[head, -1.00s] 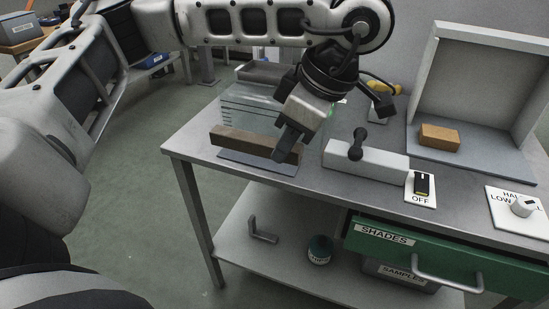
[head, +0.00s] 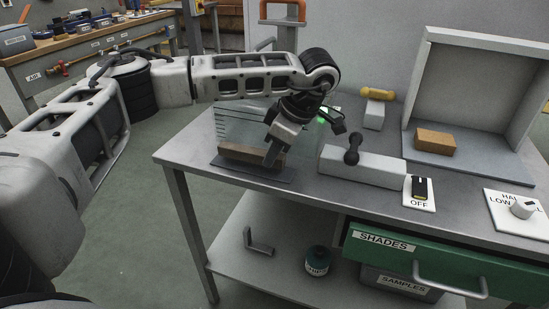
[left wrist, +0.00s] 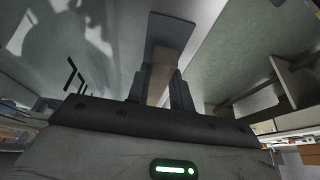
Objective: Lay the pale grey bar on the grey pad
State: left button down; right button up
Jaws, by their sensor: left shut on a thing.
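My left gripper (head: 271,158) reaches down over the back left of the workbench and is shut on a bar (head: 238,153). The bar looks brownish grey rather than pale grey. In the left wrist view it shows as a beige strip (left wrist: 160,76) between the two dark fingers. The flat dark grey pad (head: 240,170) lies on the bench top just in front of and below the bar. It also shows beyond the fingers in the left wrist view (left wrist: 172,32). I cannot tell whether the bar touches the pad. The gripper hides the bar's right part. My right gripper is not in view.
Clear panels (head: 232,122) stand close behind the bar. A pale block with a black knob (head: 362,166) is just right of the pad. An orange-brown brick (head: 435,141) sits in an open-fronted booth (head: 462,95). A green drawer (head: 420,255) sticks out in front.

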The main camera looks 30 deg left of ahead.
pick_arm(q)
jog(key=shift+f, duration=0.85)
jog(key=shift+f, duration=0.1)
jog(key=c, duration=1.2)
grip_release()
jog(key=shift+c, duration=0.2)
